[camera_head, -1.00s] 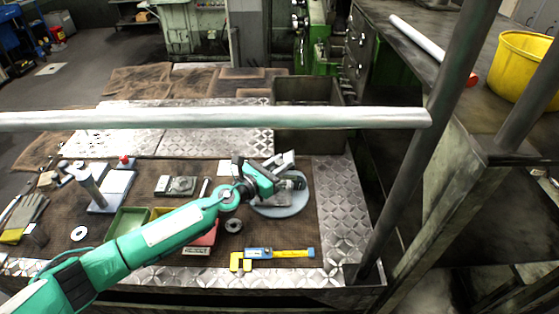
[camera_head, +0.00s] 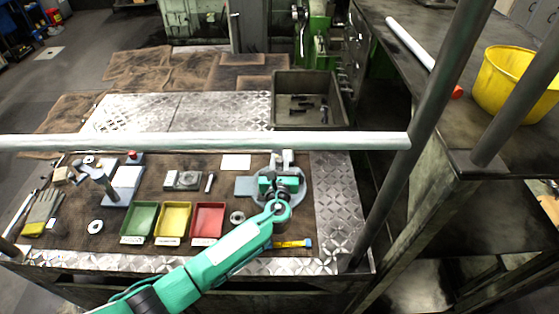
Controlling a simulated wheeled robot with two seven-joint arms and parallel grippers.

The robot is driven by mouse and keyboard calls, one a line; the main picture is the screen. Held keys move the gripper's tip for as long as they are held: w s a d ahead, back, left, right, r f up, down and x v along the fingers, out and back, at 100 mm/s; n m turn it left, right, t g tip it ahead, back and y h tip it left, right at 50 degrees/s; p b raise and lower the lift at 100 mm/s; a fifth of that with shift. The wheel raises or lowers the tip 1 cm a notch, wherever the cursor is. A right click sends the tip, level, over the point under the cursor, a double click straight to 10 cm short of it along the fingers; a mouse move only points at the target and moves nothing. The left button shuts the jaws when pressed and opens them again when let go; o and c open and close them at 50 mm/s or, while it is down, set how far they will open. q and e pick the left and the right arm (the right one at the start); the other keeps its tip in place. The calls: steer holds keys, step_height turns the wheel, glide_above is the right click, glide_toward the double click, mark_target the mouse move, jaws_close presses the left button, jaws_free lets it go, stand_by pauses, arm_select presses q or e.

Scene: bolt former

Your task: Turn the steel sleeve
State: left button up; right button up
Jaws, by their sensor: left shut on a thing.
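My left gripper (camera_head: 280,186) is over the round grey fixture (camera_head: 298,203) at the right of the bench. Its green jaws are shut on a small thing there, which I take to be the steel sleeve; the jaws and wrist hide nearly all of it. Pale metal blocks (camera_head: 287,158) stand just behind the gripper. A flat grey plate (camera_head: 244,186) lies at the fixture's left. My right gripper is not in view.
Green (camera_head: 139,222), yellow (camera_head: 173,222) and red (camera_head: 208,222) trays stand left of my arm. A steel ring (camera_head: 237,217) lies beside the red one. The yellow-blue caliper (camera_head: 292,243) is partly behind my arm. A horizontal rail (camera_head: 200,141) crosses the view.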

arm_select(q)
steer(key=shift+n+y+b, duration=0.3)
steer(key=shift+n+y, duration=0.6)
steer(key=shift+y, duration=0.5)
steer(key=shift+r, duration=0.1)
steer(key=o, duration=0.9)
steer(key=shift+o, duration=0.2)
